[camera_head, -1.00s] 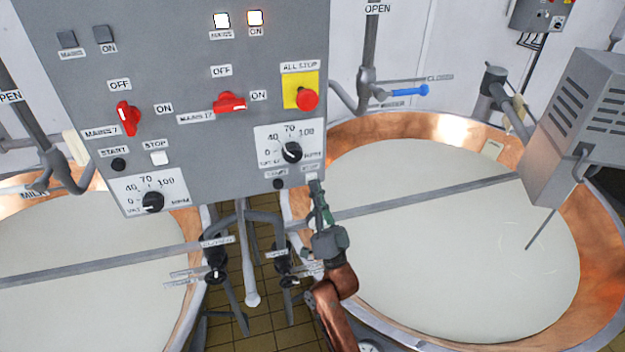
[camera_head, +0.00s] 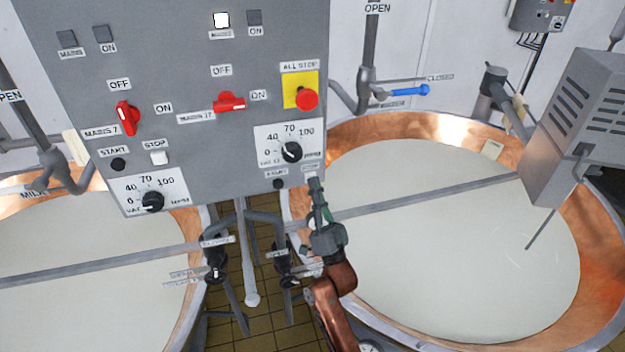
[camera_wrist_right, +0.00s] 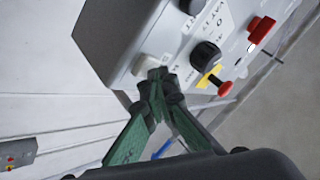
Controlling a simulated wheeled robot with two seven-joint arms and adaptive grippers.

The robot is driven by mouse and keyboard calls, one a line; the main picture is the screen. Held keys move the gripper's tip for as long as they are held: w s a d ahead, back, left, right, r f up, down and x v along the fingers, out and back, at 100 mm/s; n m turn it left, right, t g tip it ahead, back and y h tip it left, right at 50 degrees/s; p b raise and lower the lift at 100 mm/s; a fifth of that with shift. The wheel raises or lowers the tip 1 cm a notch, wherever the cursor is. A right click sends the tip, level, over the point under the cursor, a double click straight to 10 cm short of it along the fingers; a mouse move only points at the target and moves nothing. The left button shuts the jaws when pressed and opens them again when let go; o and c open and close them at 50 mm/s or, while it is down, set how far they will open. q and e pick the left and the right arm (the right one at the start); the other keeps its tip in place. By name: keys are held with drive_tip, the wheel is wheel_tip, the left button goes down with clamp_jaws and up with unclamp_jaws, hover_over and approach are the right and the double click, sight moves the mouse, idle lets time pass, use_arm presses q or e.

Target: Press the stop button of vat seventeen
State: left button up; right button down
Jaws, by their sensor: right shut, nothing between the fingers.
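The grey control panel (camera_head: 200,50) hangs at the upper left in the head view. Vat seventeen's stop button lies at the panel's lower right corner, hidden behind my fingertips in the head view. In the right wrist view a pale button (camera_wrist_right: 145,67) partly shows at the fingertips. My right gripper (camera_head: 315,184) is shut and empty, its tips at the button and seemingly touching it. The right wrist view shows the green fingers (camera_wrist_right: 160,74) together there. The black start button (camera_head: 278,183) is just left. Vat seventeen's ON lamp (camera_head: 255,18) is dark. My left gripper is out of view.
Vat seventeen's dial knob (camera_head: 291,152), red mains switch (camera_head: 229,102) and red all-stop button (camera_head: 307,98) are above the gripper. The MAINS lamp (camera_head: 221,20) is lit. A copper vat (camera_head: 430,128) fills the right; pipe valves (camera_head: 283,262) stand below the panel.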

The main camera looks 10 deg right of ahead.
drive_tip(key=shift+s, duration=0.1)
idle(0.3)
drive_tip(key=shift+s+p, duration=0.35)
drive_tip(key=shift+s, duration=0.5)
drive_tip(key=s+p, duration=0.1)
drive_tip(key=s, duration=0.4)
drive_tip(key=shift+d, duration=0.1)
drive_tip(key=shift+w+f, duration=0.1)
drive_tip(key=shift+f, duration=0.05)
idle(0.5)
